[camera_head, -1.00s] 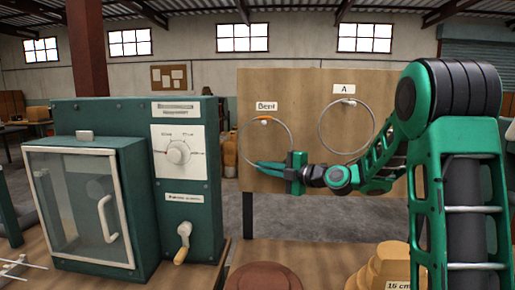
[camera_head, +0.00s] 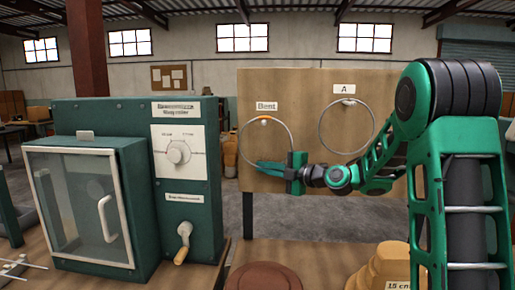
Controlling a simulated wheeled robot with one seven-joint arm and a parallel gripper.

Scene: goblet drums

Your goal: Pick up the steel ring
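Two thin steel rings hang from pegs on an upright wooden board. The left ring (camera_head: 241,131) hangs under a label that seems to read "Bent". The right ring (camera_head: 319,130) hangs under a label "A". My gripper (camera_head: 260,166) reaches in from the right and points left, with its green fingers at the lower edge of the left ring. The fingers overlap the ring's bottom in the picture. Whether they are open or shut on it is too small to tell.
A green machine (camera_head: 188,222) with a glass door, dial and crank stands on the left. The wooden board (camera_head: 300,90) stands behind my gripper. A brown round block (camera_head: 264,277) and stacked wooden discs (camera_head: 378,268) sit in front on the bench.

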